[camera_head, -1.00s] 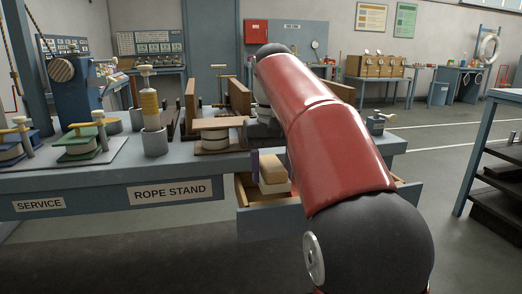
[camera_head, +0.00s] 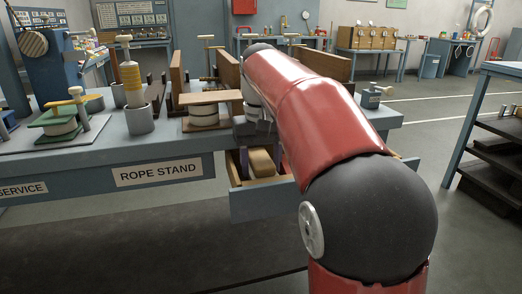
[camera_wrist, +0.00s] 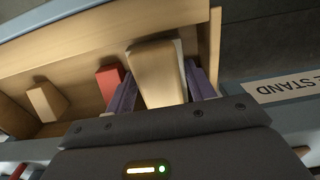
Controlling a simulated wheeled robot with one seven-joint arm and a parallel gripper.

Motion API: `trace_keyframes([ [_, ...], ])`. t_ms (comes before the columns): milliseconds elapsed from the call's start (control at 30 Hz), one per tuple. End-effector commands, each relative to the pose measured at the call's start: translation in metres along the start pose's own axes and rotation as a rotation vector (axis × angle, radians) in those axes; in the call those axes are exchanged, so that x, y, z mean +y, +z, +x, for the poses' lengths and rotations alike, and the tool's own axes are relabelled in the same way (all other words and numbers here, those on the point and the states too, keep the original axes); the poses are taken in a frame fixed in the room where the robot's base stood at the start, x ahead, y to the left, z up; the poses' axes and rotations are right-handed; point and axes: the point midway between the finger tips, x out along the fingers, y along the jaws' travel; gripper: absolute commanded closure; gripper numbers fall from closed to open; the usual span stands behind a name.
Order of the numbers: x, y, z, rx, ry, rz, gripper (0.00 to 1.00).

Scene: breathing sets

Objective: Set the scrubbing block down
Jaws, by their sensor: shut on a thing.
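The scrubbing block (camera_wrist: 157,75) is tan with a pale layer along one side. It sits between the two purple fingers of my gripper (camera_wrist: 160,92), which is shut on it. In the head view the block (camera_head: 262,162) is inside the open drawer (camera_head: 270,203) under the bench, behind the drawer front. A finger shows at its left side, while my arm hides much of the gripper. The wrist view shows the wooden drawer wall (camera_wrist: 214,45) close to the block. I cannot tell whether the block touches the drawer floor.
A red block (camera_wrist: 109,82) and a smaller tan block (camera_wrist: 47,101) lie in the drawer beside the held block. The bench top (camera_head: 185,143) above carries a wooden press, a spool in a grey cup and other fittings. A dark shelf rack (camera_head: 492,150) stands at right.

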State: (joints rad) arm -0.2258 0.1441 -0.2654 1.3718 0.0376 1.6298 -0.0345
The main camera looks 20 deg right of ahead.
Motion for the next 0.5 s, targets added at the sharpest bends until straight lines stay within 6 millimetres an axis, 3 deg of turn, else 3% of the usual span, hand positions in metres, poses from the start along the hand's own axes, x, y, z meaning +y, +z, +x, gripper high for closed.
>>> trace_keyframes([
  [500,0.0,0.0001,0.0101,0.001,0.0,0.0,0.75],
])
